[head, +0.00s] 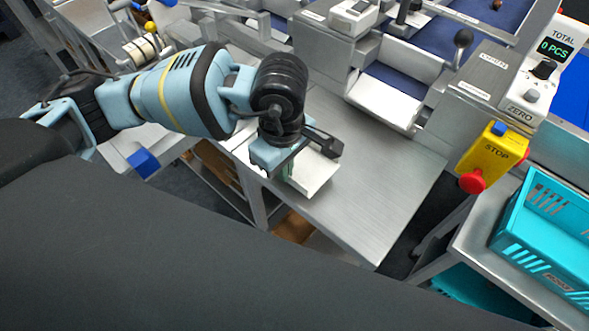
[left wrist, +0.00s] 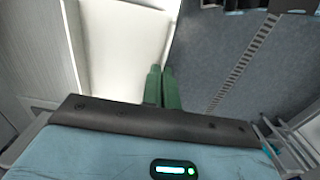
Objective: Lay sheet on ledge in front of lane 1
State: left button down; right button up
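A white sheet (head: 316,174) is at the left part of the grey metal ledge (head: 375,195), beside my left gripper. My left gripper (head: 287,172) points down at the sheet's left edge. In the left wrist view its green fingers (left wrist: 161,88) are close together at the edge of the sheet (left wrist: 120,50), shut on it. I cannot tell whether the sheet's underside touches the ledge. The arm hides part of the sheet in the head view. My right gripper is not in view.
A white-lipped lane mouth (head: 385,103) opens behind the ledge. A yellow stop box (head: 490,152) with a red button and a turquoise crate (head: 545,225) stand at the right. The ledge's right part is clear. A counter (head: 545,70) reads 0 PCS.

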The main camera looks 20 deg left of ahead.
aim_at(295, 173)
pick_arm(q)
jog(key=shift+w+d+f, duration=0.1)
jog(key=shift+w+d, duration=0.25)
jog(key=shift+w, duration=0.2)
jog(key=shift+w+d, duration=0.3)
jog(key=shift+w, duration=0.25)
jog(key=shift+f, duration=1.8)
jog(key=shift+f, duration=0.1)
jog(key=shift+f, duration=0.15)
jog(key=c, duration=1.7)
grip_release()
jog(key=shift+r, duration=0.2)
notch_tip(295, 173, up, 12)
jog(key=shift+p, duration=0.3)
